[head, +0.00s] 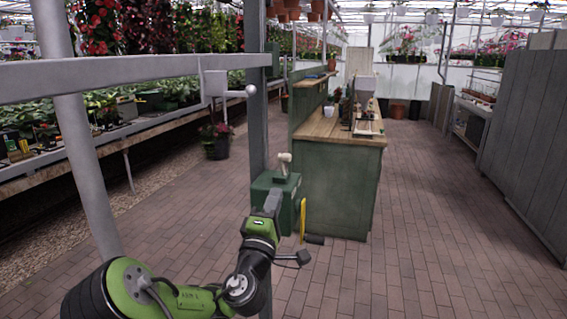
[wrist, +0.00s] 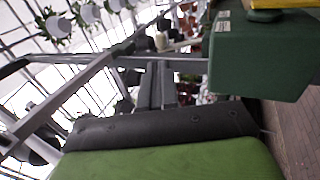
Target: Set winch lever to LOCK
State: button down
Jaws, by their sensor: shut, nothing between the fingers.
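The winch appears as a dark green box (head: 262,187) beside the upright post in the head view. A pale knob-topped piece (head: 285,163) stands on it; I cannot tell if this is the lever. The box fills the upper right of the wrist view (wrist: 260,60), with small pale labels on its left edge, too small to read. No LOCK mark is readable. My gripper (head: 273,201) is in front of the box in the head view and hides part of it. In the wrist view its dark fingers (wrist: 157,72) are shut and empty, left of the box and apart from it.
A grey rail (head: 140,77) crosses at upper left, with a small ball-ended bracket. A yellow strip (head: 302,220) hangs right of the box. A green counter with a wooden top (head: 330,127) stands just behind. The brick floor (head: 440,230) is clear to the right.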

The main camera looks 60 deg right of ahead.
aim_at(286, 160)
jog(key=p+x, duration=0.4)
jog(key=x, duration=0.4)
jog(key=shift+d+r+p, duration=0.3)
jog(key=shift+r, duration=0.05)
jog(key=shift+w+d, duration=0.1)
jog(key=shift+d, duration=0.35)
jog(key=shift+w+r+p, duration=0.1)
jog(key=shift+p, duration=0.3)
